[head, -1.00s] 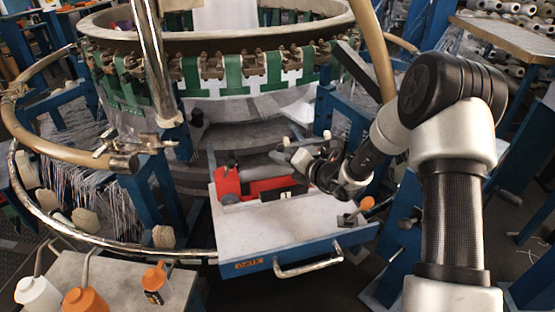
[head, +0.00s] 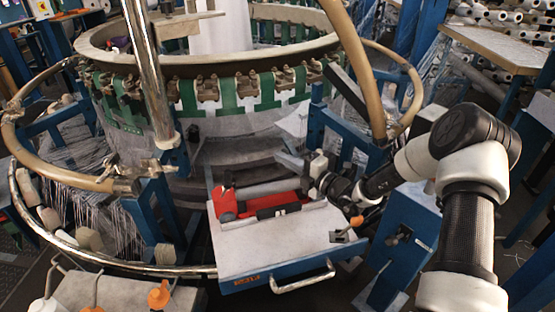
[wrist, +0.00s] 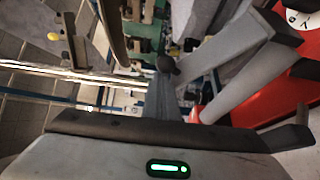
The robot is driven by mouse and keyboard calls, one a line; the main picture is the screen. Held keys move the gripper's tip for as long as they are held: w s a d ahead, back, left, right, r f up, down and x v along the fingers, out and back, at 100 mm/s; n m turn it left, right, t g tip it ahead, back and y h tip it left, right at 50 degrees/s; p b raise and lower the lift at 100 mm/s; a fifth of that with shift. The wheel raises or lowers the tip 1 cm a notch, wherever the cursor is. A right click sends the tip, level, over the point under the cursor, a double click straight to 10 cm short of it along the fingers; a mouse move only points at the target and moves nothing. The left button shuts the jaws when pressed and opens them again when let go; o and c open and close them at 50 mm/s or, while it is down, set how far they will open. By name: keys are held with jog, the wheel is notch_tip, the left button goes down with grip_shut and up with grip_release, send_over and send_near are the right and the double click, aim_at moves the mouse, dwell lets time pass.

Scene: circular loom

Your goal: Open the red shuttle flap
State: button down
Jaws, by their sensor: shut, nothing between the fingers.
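The red shuttle (head: 283,200) lies on the pale top of the drawer-like tray (head: 290,243) in front of the loom, in the head view. It has a black part along its front and a raised red part (head: 228,203) at its left end. My gripper (head: 313,166) is shut and empty, above and just behind the shuttle's right end. I cannot tell whether it touches the shuttle. In the wrist view a red surface (wrist: 278,98) with a white dial shows at the right, beside a grey bar. I cannot make out the flap's position clearly.
The circular loom ring (head: 215,95) stands behind, with a vertical metal post (head: 148,70) at its left and a tan curved tube (head: 352,65) at its right. An orange-handled lever (head: 354,223) sits at the tray's right edge. Bottles (head: 95,300) stand at the front left.

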jog(key=w+d+r+m+t+y+p, duration=0.1)
jog(key=w+d+r+m+t+p, duration=0.1)
jog(key=d+r+m, duration=0.2)
jog(key=shift+w+d+m+t+p, duration=0.35)
jog(key=shift+d+m, duration=0.65)
jog(key=shift+d, duration=0.55)
jog(key=shift+r, duration=0.1)
